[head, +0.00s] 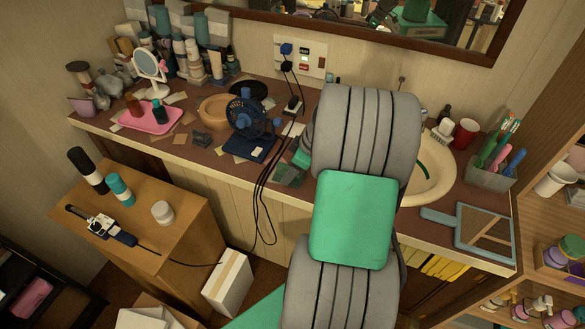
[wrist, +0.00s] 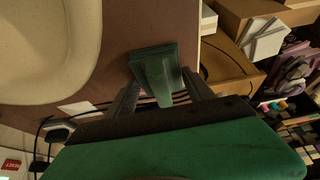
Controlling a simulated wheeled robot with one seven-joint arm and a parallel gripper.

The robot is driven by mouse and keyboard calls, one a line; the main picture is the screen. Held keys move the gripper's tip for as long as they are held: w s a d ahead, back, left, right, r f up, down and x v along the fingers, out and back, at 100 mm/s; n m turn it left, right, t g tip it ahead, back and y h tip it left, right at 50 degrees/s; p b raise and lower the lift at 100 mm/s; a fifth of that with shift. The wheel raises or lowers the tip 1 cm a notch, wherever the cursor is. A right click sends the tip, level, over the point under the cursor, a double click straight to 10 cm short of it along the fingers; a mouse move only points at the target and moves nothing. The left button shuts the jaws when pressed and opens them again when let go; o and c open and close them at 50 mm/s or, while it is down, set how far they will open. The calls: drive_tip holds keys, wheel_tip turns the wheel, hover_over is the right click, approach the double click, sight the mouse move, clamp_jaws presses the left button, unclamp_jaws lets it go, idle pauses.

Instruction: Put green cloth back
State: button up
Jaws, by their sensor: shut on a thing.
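The green cloth (wrist: 153,58) is a small dark green folded piece in the wrist view, between the two fingers of my gripper (wrist: 160,86). The gripper is shut on it. In the head view the cloth (head: 289,175) shows over the counter, left of the sink and beside my arm. My arm hides most of the gripper there. I cannot tell whether the cloth touches the counter.
The sink (head: 433,170) lies right of my arm. A blue fan (head: 250,118) with black cords and a tan bowl (head: 214,111) stand to the left. A pink tray (head: 150,117) is farther left. A toothbrush holder (head: 488,176) and hand mirror (head: 480,232) are at the right.

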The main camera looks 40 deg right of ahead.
drive_tip(key=shift+f, duration=0.25)
drive_tip(key=o, duration=1.2)
drive_tip(key=shift+r, duration=0.1)
drive_tip(key=shift+r, duration=0.3)
drive_tip(key=v, duration=1.2)
drive_tip(key=s+a+m, duration=0.1)
drive_tip(key=a+m, duration=0.1)
drive_tip(key=a, duration=0.6)
drive_tip(key=s+a+m+h, duration=0.1)
drive_tip(key=s+a+m, duration=0.1)
drive_tip(key=a, duration=0.6)
drive_tip(key=s+a+m+h, duration=0.1)
drive_tip(key=a+m, duration=0.1)
drive_tip(key=a, duration=0.6)
drive_tip(key=shift+s+a+r+g, duration=0.1)
drive_tip(key=shift+s+r+g, duration=0.1)
drive_tip(key=shift+s+g, duration=0.2)
